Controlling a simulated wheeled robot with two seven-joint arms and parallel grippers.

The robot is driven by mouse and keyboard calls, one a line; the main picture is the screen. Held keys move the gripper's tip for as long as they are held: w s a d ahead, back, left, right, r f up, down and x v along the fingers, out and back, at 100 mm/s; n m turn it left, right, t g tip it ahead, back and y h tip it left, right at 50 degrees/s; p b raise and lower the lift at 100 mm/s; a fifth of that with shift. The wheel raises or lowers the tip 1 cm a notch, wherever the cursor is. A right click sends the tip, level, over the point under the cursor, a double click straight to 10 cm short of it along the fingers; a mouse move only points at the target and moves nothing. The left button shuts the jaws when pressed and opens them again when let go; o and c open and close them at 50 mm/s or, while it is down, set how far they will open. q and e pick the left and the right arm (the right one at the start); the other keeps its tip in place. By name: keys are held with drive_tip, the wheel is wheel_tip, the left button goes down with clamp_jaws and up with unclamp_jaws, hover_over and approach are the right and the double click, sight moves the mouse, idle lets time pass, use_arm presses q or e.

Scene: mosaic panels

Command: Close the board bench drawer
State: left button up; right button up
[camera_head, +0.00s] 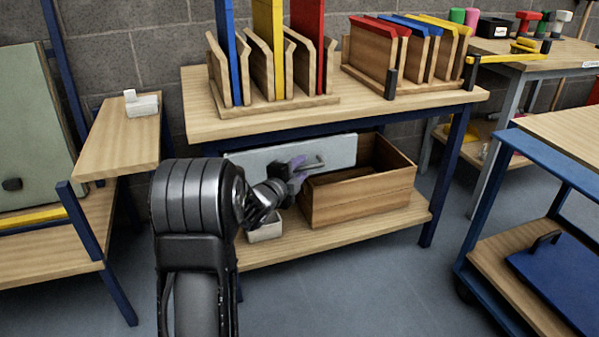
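The bench drawer shows as a pale grey front panel (338,151) under the top of the middle wooden bench (455,98). No drawer interior shows above the panel, and I cannot tell how far out it stands. A dark handle (312,164) shows low on its front. My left gripper (295,172) is at the panel, close beside the handle; its fingers are small and partly hidden by my wrist, so contact and opening are unclear. My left arm covers the panel's lower left area. My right gripper is out of view.
A wooden crate (365,200) and a small pale box (265,231) stand on the lower shelf (330,245). Slotted racks with coloured boards (274,45) stand on the bench top. A blue-framed cart (520,145) is at the right. The floor in front is clear.

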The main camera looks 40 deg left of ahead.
use_arm(q)
drive_tip(key=shift+c, duration=0.4)
clamp_jaws()
idle(1.0)
